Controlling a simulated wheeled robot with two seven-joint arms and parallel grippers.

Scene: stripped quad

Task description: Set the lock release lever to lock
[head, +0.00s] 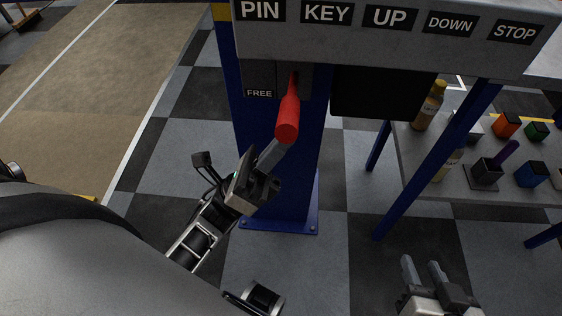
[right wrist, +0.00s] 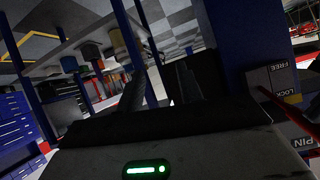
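The red lock release lever (head: 288,113) sticks out below the button panel, just right of the FREE label (head: 259,93). The LOCK label is hidden in the head view. My right gripper (head: 424,272) is low at the right, away from the lever, open and empty.
The grey panel (head: 380,45) carries PIN, KEY, UP, DOWN and STOP labels above the lever. A blue post (head: 270,200) stands behind my left gripper. A grey table (head: 425,165) at right holds bottles and coloured blocks. The checkered floor between is clear.

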